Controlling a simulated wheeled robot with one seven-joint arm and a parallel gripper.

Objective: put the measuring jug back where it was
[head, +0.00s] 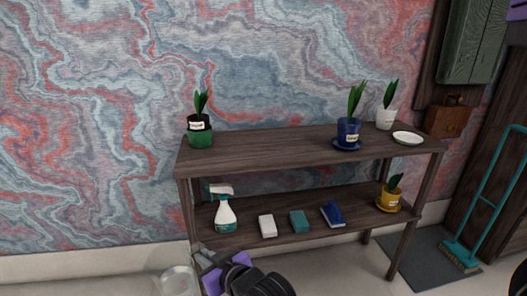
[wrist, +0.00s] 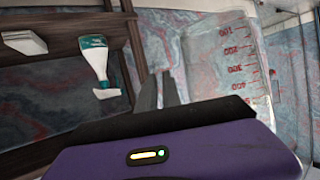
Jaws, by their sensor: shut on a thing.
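The measuring jug (head: 178,281) is clear and shows at the bottom edge of the head view, left of the shelf unit and partly cut off. In the wrist view the jug (wrist: 222,65) fills the right side, with red scale marks on its wall; that view is turned over. My gripper (head: 207,257) is shut on the jug at its side and holds it in front of the shelf's left end. The fingers (wrist: 162,92) show beside the jug wall in the wrist view. The exact grip point is hidden.
The wooden shelf unit (head: 260,152) bears a green pot (head: 200,136), blue pot (head: 348,131), white pot (head: 385,119) and white saucer (head: 408,138) on top. Below stand a spray bottle (head: 225,214), sponges and a yellow pot (head: 389,197). The top's middle left is clear.

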